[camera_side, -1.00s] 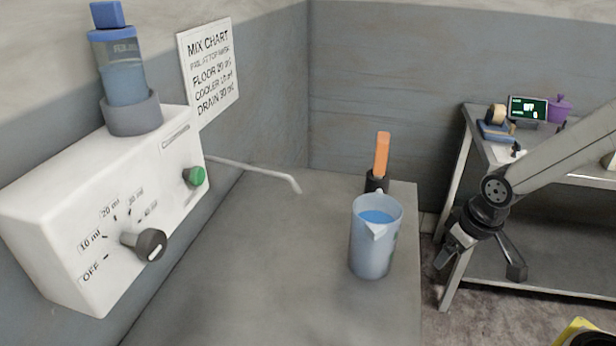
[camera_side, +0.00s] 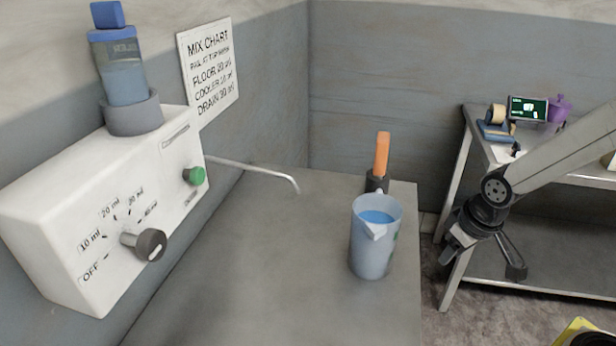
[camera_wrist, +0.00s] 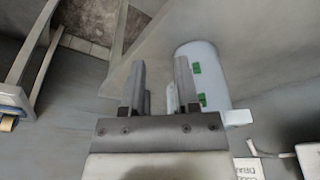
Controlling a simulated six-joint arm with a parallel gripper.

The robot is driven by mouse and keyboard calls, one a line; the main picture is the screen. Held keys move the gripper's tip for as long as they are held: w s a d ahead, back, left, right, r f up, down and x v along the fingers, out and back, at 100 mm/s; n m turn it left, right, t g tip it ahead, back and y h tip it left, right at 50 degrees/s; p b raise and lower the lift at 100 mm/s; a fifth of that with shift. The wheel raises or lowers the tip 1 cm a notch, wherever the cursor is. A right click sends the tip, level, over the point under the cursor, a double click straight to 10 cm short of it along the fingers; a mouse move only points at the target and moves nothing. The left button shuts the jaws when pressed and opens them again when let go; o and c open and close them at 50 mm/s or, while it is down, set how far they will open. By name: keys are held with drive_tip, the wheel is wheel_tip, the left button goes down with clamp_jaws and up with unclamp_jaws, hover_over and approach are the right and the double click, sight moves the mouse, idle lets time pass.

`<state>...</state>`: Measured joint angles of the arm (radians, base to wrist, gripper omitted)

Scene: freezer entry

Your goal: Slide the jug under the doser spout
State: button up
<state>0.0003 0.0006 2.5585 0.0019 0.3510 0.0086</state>
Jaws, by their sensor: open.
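The jug (camera_side: 370,252) is a pale, translucent cup with blue liquid, upright near the right edge of the grey counter. In the wrist view the jug (camera_wrist: 212,72) shows green marks, lying right of my fingers. The doser (camera_side: 150,190) is a white box on the left wall with a dial and green button. Its thin spout (camera_side: 265,170) reaches over the counter and ends left of and behind the jug. My gripper (camera_side: 483,258) is open and empty, right of the jug and beyond the counter edge. Its two fingers (camera_wrist: 160,75) stand apart in the wrist view.
An orange-handled tool (camera_side: 381,155) stands in a dark holder just behind the jug. A metal bench (camera_side: 480,140) with a small screen and a purple container stands at the back right. The counter left of the jug is clear. A mix chart (camera_side: 209,66) hangs on the wall.

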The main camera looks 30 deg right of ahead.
drive_tip(key=shift+w, duration=0.1)
drive_tip(key=c, duration=0.4)
drive_tip(key=shift+w+m, duration=0.1)
drive_tip(key=shift+m, duration=0.4)
clamp_jaws()
drive_tip(key=w+r+m+y, duration=0.1)
drive_tip(key=w+m, duration=0.3)
drive_tip(key=m, duration=0.8)
drive_tip(key=w+d+r+m+y, duration=0.1)
drive_tip(key=w+m, duration=0.3)
drive_tip(key=m, duration=0.9)
drive_tip(key=shift+w+d+y, duration=0.2)
drive_tip(key=shift+w+y, duration=0.1)
drive_tip(key=shift+w, duration=0.1)
